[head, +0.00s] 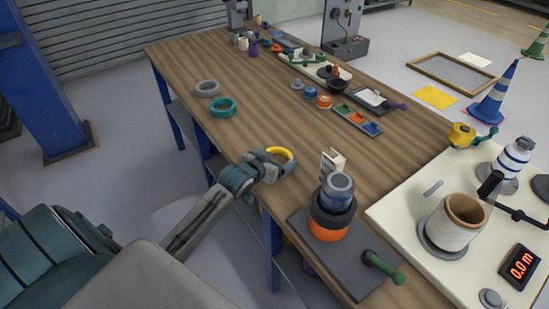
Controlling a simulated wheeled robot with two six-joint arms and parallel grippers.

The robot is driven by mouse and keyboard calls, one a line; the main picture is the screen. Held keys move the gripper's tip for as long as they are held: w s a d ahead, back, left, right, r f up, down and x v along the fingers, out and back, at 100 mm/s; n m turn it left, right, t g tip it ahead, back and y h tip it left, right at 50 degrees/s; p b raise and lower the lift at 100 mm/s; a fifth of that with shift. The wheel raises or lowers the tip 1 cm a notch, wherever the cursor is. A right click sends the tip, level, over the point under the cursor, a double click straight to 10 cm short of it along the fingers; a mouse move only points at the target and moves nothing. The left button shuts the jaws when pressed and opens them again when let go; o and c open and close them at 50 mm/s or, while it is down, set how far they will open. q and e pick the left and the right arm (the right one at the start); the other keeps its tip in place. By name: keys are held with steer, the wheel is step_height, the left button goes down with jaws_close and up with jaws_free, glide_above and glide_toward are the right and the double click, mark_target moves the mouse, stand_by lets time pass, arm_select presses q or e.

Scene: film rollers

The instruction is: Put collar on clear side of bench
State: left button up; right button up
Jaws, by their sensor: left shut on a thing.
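My left gripper (272,163) is at the front edge of the wooden bench (245,70), shut on a yellow collar (284,152). Part of the collar's ring is hidden by the fingers. From this view I cannot tell whether the collar touches the bench top. My right gripper is not in view.
A stack of rollers (334,203) stands on a dark plate with a green handle (382,268), right of my gripper. A small pale block (332,163) stands nearby. Trays and small parts (357,119) crowd the bench's back. A white panel with a cylinder (457,222) fills the right.

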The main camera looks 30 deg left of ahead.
arm_select(q)
steer(key=o, duration=0.8)
steer(key=shift+f, duration=0.1)
steer(key=shift+s+r, duration=0.2)
steer(key=shift+s, duration=0.15)
steer(key=v, duration=1.1)
steer(key=shift+r, duration=0.1)
steer(key=shift+s, duration=0.1)
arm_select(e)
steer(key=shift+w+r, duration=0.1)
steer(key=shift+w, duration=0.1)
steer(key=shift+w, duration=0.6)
